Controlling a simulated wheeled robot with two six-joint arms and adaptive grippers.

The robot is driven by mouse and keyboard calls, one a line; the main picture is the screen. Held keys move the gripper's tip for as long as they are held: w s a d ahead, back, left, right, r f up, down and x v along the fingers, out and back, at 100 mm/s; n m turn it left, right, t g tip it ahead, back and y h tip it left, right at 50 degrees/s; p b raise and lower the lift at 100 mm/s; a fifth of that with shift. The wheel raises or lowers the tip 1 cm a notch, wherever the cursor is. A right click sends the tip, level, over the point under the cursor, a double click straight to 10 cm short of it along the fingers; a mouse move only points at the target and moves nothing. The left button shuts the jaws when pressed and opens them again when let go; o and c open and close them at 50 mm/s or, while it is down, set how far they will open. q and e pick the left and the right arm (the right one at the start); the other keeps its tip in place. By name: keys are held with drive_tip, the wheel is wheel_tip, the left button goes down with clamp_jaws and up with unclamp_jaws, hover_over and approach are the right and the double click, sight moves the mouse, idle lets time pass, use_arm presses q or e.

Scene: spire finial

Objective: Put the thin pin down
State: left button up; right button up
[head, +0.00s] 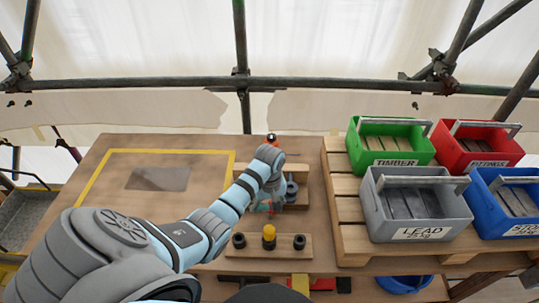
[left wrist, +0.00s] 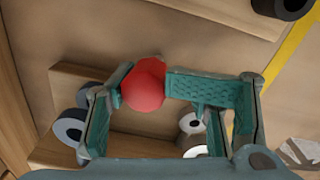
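My left gripper (head: 268,203) reaches down over the worktable behind the front block. In the left wrist view its teal fingers (left wrist: 146,88) are closed in on both sides of a round red piece (left wrist: 143,84), seen end-on. This looks like the thin pin; its length is hidden. Below it in that view is a wooden block (left wrist: 90,80) with grey ring-shaped parts (left wrist: 70,128) and (left wrist: 191,123). In the head view a block with grey parts (head: 291,188) stands right of the gripper. My right gripper is not in view.
A front wooden block (head: 270,251) carries a yellow-and-black piece (head: 269,236) between two black rings. A yellow-framed area (head: 158,180) with a dark patch lies at left. Right, a pallet (head: 345,207) holds green, red, grey (head: 415,205) and blue bins.

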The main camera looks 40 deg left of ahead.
sight(269, 215)
use_arm(q)
drive_tip(key=f, duration=0.4)
drive_tip(key=shift+w+a+f+b, duration=0.1)
drive_tip(key=shift+w+f+b, duration=0.05)
drive_tip(key=shift+w+b, duration=0.25)
drive_tip(key=shift+s, duration=0.25)
drive_tip(key=shift+o, duration=1.4)
drive_tip(key=shift+s, duration=0.1)
drive_tip(key=shift+a+r, duration=0.1)
drive_tip(key=shift+r, duration=0.1)
drive_tip(key=c, duration=0.6)
drive_tip(key=shift+c, duration=0.9)
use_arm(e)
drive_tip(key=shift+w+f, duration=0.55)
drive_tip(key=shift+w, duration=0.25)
use_arm(q)
drive_tip(key=shift+r, duration=0.1)
drive_tip(key=shift+c, duration=0.2)
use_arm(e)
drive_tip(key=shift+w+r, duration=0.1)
